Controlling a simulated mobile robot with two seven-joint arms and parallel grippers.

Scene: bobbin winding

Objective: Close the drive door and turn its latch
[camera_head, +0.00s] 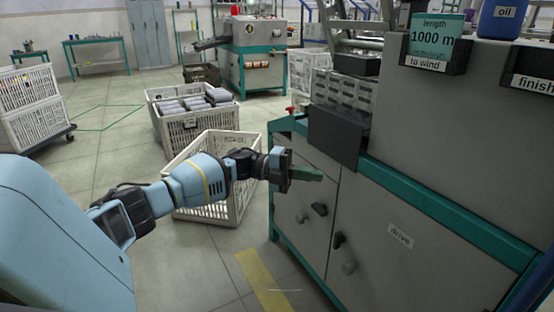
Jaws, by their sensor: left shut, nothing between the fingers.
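The drive door (415,265) is the grey lower front panel of the machine, with a "drive" label (400,236). It looks about flush with the cabinet front; I cannot tell if it is fully shut. A black latch (338,240) and a grey knob (348,268) sit near its left edge. My left gripper (308,174) has green fingers, is shut and empty, and is in front of the cabinet, above and left of the drive latch and apart from it in the picture. My right gripper is not in view.
The neighbouring panel (297,190) has its own black latch (319,209) and grey knob (300,217). A grey plate (336,139) stands above the panels. White crates (242,165) stand on the floor behind my left arm. A yellow floor stripe (262,282) lies on clear floor before the cabinet.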

